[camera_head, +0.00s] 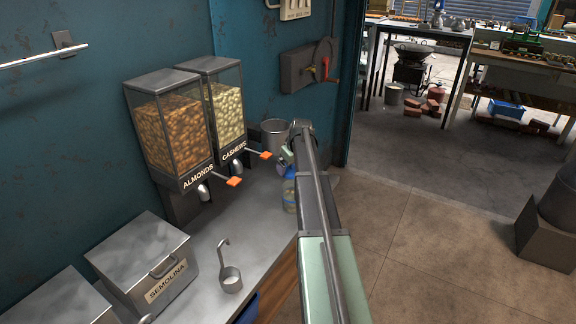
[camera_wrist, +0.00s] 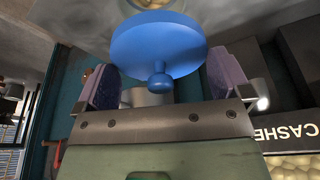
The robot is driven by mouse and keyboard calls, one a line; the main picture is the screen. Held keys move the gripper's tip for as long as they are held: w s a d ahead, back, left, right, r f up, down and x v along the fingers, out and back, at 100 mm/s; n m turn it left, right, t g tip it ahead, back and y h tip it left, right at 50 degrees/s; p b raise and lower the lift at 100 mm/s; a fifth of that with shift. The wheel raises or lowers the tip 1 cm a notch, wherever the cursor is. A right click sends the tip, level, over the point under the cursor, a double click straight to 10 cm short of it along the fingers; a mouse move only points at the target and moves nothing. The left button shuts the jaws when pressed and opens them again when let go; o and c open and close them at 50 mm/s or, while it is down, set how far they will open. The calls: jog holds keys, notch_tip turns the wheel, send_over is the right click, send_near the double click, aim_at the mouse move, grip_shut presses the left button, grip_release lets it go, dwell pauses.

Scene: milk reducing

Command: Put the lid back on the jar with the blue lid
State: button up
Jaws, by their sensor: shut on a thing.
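The blue lid (camera_wrist: 158,45) with its round knob shows large in the wrist view, its knob side toward the camera. My gripper (camera_wrist: 162,82) has one purple-grey finger on each side of the lid and is shut on it. In the head view, the glass jar (camera_head: 290,197) stands on the counter just left of my arm, partly hidden by it. A blue patch (camera_head: 289,173) shows at its top. In the wrist view, a round yellowish shape shows at the top edge beyond the lid, mostly cut off. I cannot tell whether the lid touches the jar.
The almonds dispenser (camera_head: 170,130) and cashews dispenser (camera_head: 226,105) stand against the wall, their orange levers sticking out. A metal pot (camera_head: 274,134) is behind my arm. A semolina box (camera_head: 145,262) and a ladle (camera_head: 230,279) are on the counter (camera_head: 205,250). Open floor lies right.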

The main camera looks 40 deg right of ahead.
jog(key=shift+s+d+f, duration=0.1)
jog(key=shift+s+d, duration=0.05)
jog(key=shift+d, duration=0.1)
jog(key=shift+f+b, duration=0.25)
jog(key=shift+b, duration=0.05)
notch_tip(320, 180, down, 6)
jog(key=b, duration=0.5)
jog(key=shift+r+b, duration=0.1)
jog(key=shift+b, duration=0.3)
dwell(0.9)
jog(key=o, duration=0.5)
